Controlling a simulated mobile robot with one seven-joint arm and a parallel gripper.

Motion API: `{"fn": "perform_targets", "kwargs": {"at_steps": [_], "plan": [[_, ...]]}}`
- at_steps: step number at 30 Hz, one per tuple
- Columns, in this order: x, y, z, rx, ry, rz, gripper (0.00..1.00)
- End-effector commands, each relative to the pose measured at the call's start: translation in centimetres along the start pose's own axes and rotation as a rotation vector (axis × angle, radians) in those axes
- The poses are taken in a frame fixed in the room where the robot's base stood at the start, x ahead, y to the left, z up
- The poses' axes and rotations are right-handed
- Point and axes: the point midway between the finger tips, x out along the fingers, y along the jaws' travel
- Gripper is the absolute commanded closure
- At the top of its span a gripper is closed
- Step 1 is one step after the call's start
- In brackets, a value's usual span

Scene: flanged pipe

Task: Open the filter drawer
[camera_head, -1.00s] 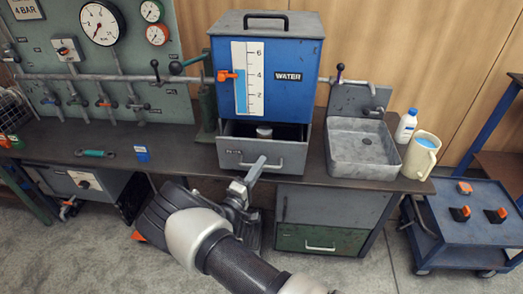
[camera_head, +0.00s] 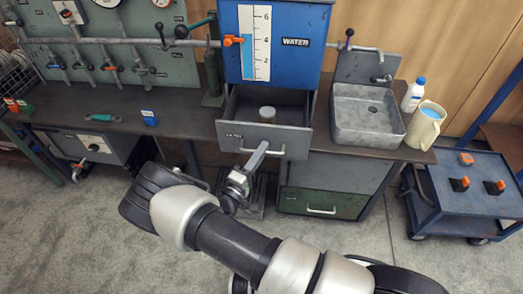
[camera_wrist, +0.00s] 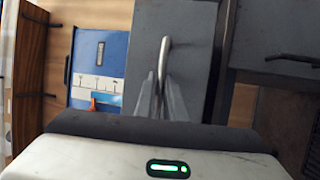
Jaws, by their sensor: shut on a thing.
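The filter drawer (camera_head: 262,135) is a grey drawer under the blue water tank (camera_head: 275,40). It stands pulled out, and a round metal piece (camera_head: 267,114) shows inside it. My gripper (camera_head: 262,150) is shut on the drawer's bar handle (camera_head: 284,152) at the drawer front. In the wrist view my gripper's fingers (camera_wrist: 161,90) close on the handle (camera_wrist: 164,55), with the grey drawer front (camera_wrist: 187,45) behind it. The part of the handle between the fingers is hidden.
A metal sink (camera_head: 365,115), a white bottle (camera_head: 413,95) and a jug (camera_head: 425,125) stand to the right. A green-fronted drawer (camera_head: 322,204) is below. A blue cart (camera_head: 468,190) stands at far right. The grey floor in front is open.

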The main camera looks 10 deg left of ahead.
Motion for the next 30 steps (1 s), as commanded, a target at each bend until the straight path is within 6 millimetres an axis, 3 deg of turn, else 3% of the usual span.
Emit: {"fn": "perform_targets", "kwargs": {"at_steps": [14,20,30], "plan": [[-0.9,0.0,-0.1,0.001,0.003,-0.002,0.83],[-4.7,0.0,-0.2,0.001,0.006,-0.003,0.83],[-13.0,0.0,-0.2,0.002,0.006,-0.002,0.83]]}}
